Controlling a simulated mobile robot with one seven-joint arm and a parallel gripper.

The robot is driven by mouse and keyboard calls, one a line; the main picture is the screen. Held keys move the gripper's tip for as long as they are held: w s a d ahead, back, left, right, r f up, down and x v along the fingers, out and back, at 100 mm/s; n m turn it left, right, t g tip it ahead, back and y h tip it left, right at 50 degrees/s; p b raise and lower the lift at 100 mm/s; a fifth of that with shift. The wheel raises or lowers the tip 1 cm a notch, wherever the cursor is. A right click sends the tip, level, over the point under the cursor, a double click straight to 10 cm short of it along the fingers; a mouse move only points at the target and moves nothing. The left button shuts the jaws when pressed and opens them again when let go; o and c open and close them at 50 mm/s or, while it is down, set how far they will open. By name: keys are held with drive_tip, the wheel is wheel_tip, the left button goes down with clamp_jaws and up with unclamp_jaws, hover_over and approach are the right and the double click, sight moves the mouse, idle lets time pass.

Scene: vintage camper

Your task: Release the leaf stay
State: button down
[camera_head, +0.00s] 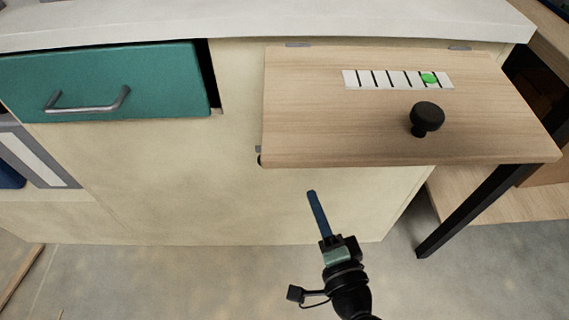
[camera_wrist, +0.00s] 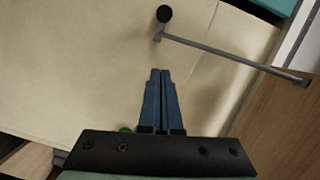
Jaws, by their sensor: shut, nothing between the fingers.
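The wooden leaf (camera_head: 330,120) stands out level from the cream cabinet front, with hinges along its back edge. In the wrist view the leaf (camera_wrist: 290,125) fills the lower right. The stay is a thin grey rod (camera_wrist: 235,62) running from a pivot on the cream panel toward the leaf. A round black knob (camera_wrist: 164,13) sits by its panel end. In the head view only a small dark piece shows at the leaf's left edge; the leaf hides the rest. My gripper (camera_head: 312,195) is shut and empty, below the leaf. Its blue fingers (camera_wrist: 160,72) point toward the rod, apart from it.
On the leaf are a black knob (camera_head: 427,117) and a white marked strip (camera_head: 375,79) with a green dot (camera_head: 428,78). A teal drawer (camera_head: 110,80) with a grey handle is at left. A black leg (camera_head: 470,210) stands at right.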

drive_tip(key=shift+w, duration=0.1)
drive_tip(key=w+a+f+b, duration=0.1)
drive_tip(key=w+a, duration=0.5)
drive_tip(key=w, duration=0.3)
drive_tip(key=shift+w+a+f, duration=0.15)
drive_tip(key=shift+w+f, duration=0.05)
drive_tip(key=shift+w, duration=0.05)
drive_tip(key=a, duration=0.3)
drive_tip(key=shift+a, duration=0.35)
